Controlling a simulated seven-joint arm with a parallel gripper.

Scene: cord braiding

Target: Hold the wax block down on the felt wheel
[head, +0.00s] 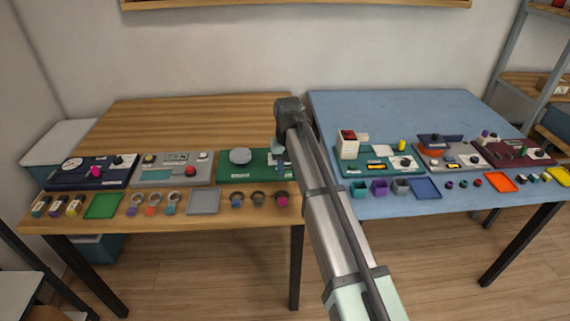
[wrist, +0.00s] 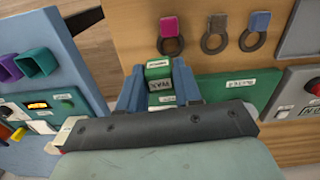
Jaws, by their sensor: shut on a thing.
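My gripper (head: 280,163) is over the right end of the green panel (head: 228,171) on the wooden table. In the wrist view, its two blue fingers (wrist: 159,88) are shut on a small block (wrist: 160,86), which has a green end and a grey, labelled face that seems to read WAX upside down. The felt wheel appears to be the grey round disc (head: 240,156) on the green panel, to the left of my gripper and apart from it. The gripper body hides the wheel in the wrist view.
Three ring-handled pieces, pink (wrist: 169,40), grey (wrist: 215,34) and blue (wrist: 256,33), lie in front of the panel. A grey panel (head: 192,174) stands to the left. The blue table (head: 420,110) with more panels and trays is to the right, across a gap.

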